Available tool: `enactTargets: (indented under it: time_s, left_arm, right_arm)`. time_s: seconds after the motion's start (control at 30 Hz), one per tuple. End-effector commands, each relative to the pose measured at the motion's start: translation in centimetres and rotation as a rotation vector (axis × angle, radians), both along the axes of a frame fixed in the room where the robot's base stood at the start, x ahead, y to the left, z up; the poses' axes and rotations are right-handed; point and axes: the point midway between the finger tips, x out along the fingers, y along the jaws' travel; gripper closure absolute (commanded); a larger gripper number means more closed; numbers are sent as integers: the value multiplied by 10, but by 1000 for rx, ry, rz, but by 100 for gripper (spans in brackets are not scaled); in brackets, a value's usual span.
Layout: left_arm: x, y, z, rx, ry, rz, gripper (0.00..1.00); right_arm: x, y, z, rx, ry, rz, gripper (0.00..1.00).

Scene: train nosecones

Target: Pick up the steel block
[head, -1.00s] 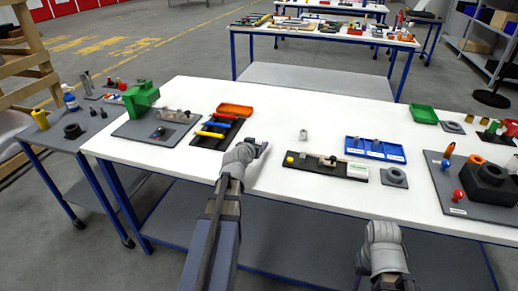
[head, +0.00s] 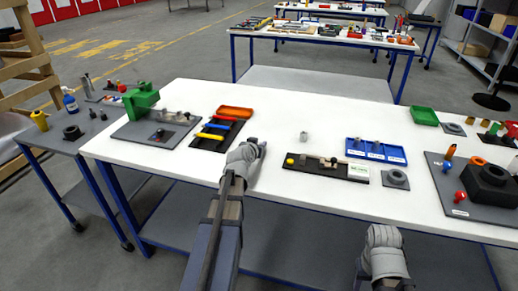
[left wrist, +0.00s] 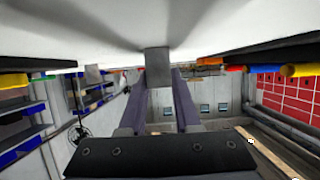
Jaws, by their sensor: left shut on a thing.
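My left gripper (head: 261,147) is low over the white table's near part, between the black tray and the black fixture board. In the left wrist view its fingers (left wrist: 158,82) are shut on a small grey steel block (left wrist: 157,62). The block shows between the fingertips, close to the white table surface; I cannot tell whether it touches it. In the head view the block is too small to make out at the fingertips. My right arm is at the lower right, off the table's front edge, and its fingers do not show.
A black tray with coloured bars (head: 217,131) is to the left, a black fixture board (head: 326,169) and blue bin (head: 376,151) to the right. The table's middle back (head: 300,108) is clear.

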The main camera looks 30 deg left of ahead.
Motion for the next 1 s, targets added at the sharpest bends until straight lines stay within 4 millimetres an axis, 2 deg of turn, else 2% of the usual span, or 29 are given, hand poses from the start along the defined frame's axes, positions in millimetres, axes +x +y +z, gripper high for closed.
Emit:
enactTargets:
  time_s: [0.67,0.87,1.0]
  left_arm:
    - [0,0,2,0,0,0,100]
    - [0,0,15,0,0,0,100]
    - [0,0,31,0,0,0,100]
  right_arm:
    - [0,0,2,0,0,0,50]
    - [0,0,15,0,0,0,50]
    - [0,0,31,0,0,0,50]
